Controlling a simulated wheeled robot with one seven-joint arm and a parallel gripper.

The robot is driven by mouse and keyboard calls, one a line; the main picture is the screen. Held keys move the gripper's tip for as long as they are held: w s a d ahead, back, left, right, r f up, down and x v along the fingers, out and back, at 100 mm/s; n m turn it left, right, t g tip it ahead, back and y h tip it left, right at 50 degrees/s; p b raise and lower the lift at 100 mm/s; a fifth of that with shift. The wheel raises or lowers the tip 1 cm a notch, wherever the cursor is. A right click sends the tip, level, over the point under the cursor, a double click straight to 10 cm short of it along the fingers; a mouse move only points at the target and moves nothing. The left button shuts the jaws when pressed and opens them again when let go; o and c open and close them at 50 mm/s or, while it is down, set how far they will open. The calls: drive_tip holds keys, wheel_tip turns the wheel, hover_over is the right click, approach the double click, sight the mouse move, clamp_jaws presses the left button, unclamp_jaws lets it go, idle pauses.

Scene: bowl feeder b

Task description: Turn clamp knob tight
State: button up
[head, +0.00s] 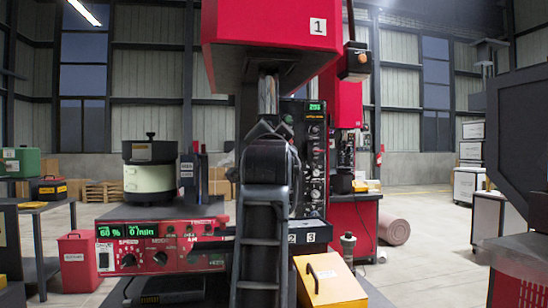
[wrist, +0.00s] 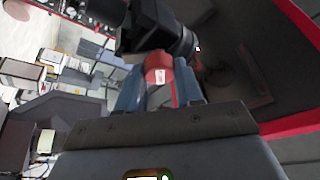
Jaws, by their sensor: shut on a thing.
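In the wrist view my gripper (wrist: 160,82) has its two blue-grey fingers on either side of a round red knob (wrist: 157,68) with a small white label. The fingers are shut on the knob. The knob sits at the end of a dark, roughly cylindrical part (wrist: 180,40). The finger contact is partly hidden by the fingers and the gripper body. In the head view I cannot make out my gripper or this red knob; my dark arm blocks the middle.
A red machine head (head: 270,25) marked 1 hangs over the middle. A red control box (head: 160,245) with dials stands left, below a black and cream bowl unit (head: 149,178). A yellow box (head: 330,280) is at front right. Open floor (head: 430,235) lies farther right.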

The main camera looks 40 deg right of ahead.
drive_tip(key=shift+w+a+r+m+g+b, duration=0.1)
drive_tip(key=shift+m+g+b, duration=0.6)
drive_tip(key=shift+m, duration=0.8)
drive_tip(key=shift+a+r+m+g+b, duration=0.1)
drive_tip(key=shift+m+g+b, duration=0.55)
drive_tip(key=shift+m, duration=0.85)
drive_tip(key=shift+w+m+g+b, duration=0.1)
drive_tip(key=shift+m+g+b, duration=0.35)
drive_tip(key=shift+m+b, duration=0.75)
drive_tip(key=shift+m+p, duration=0.3)
drive_tip(key=shift+m, duration=0.2)
drive_tip(key=o, duration=1)
drive_tip(key=shift+s, duration=0.1)
drive_tip(key=shift+b+v, duration=0.4)
drive_tip(key=shift+v, duration=3.5)
drive_tip(key=shift+r, duration=0.1)
